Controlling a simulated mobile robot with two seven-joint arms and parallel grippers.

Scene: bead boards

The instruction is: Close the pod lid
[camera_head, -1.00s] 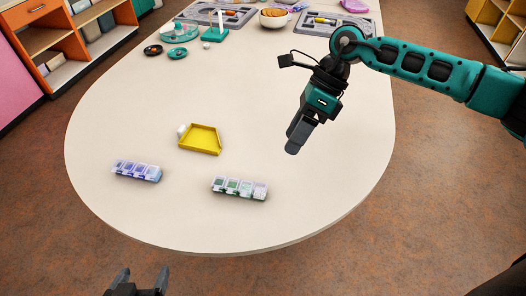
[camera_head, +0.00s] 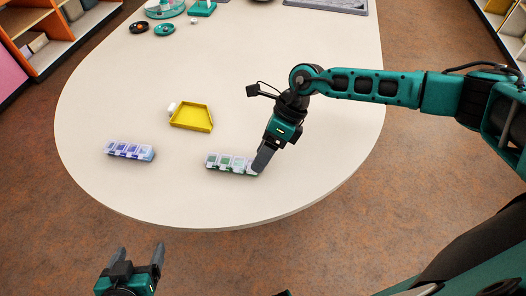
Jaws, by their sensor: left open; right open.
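A pod case with green compartments (camera_head: 226,162) lies near the table's front edge, and a second case with blue-purple compartments (camera_head: 130,151) lies to its left. My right gripper (camera_head: 258,166) points down at the right end of the green case. Its fingers overlap that end in the picture and partly hide it; I cannot tell whether they touch it. The lids are too small to tell clearly which stand open. My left gripper (camera_head: 139,254) is open and empty in front of the table's edge, at the bottom left.
A yellow tray (camera_head: 191,117) with a small white object (camera_head: 172,108) at its left lies behind the cases. Dark and teal dishes (camera_head: 164,29) stand at the far left, with a grey tray (camera_head: 330,5) at the back.

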